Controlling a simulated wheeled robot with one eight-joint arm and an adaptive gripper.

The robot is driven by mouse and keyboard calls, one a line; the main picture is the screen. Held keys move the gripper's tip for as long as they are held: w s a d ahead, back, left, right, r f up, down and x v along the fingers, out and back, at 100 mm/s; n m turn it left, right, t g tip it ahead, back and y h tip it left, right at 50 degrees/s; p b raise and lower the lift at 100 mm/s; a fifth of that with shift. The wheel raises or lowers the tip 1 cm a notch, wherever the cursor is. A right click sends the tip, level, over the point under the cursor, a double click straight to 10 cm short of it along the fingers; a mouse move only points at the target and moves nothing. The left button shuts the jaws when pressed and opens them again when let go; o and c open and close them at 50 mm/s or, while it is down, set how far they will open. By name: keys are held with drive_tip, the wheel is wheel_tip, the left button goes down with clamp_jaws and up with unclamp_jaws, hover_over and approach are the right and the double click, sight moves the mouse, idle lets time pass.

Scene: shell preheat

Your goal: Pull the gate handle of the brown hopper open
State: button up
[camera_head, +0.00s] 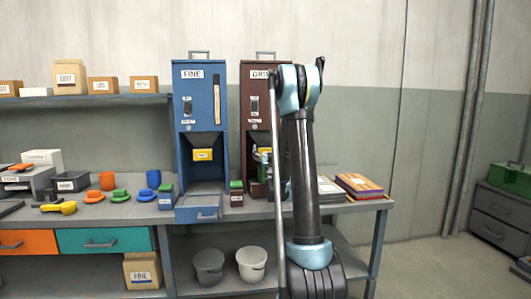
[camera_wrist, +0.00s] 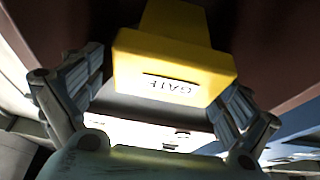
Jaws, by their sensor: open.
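The brown hopper (camera_head: 258,92) stands on the bench to the right of the blue hopper (camera_head: 200,92). My arm hides much of its front. Its yellow gate handle (camera_wrist: 172,62), marked GATE, shows upside down in the wrist view. My gripper (camera_wrist: 168,85) is open, with one finger on each side of the handle. There seems to be a small gap at each side; whether a finger touches it I cannot tell. In the head view my gripper (camera_head: 264,160) is at the brown hopper's front, partly hidden by my arm.
The blue hopper has its own yellow gate handle (camera_head: 203,155) and a blue drawer (camera_head: 199,213) below it. Stacked boards (camera_head: 358,184) lie to the right. Two buckets (camera_head: 251,264) stand on the lower shelf.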

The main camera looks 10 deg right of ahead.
sight(268, 151)
drive_tip(key=shift+a, duration=0.1)
drive_tip(key=shift+a, duration=0.1)
drive_tip(key=c, duration=1.5)
drive_tip(key=shift+s, duration=2.5)
drive_tip(key=o, duration=1.5)
drive_tip(key=shift+s, duration=0.1)
drive_tip(key=v, duration=0.7)
drive_tip(key=shift+f, duration=0.25)
drive_tip(key=shift+s, duration=0.1)
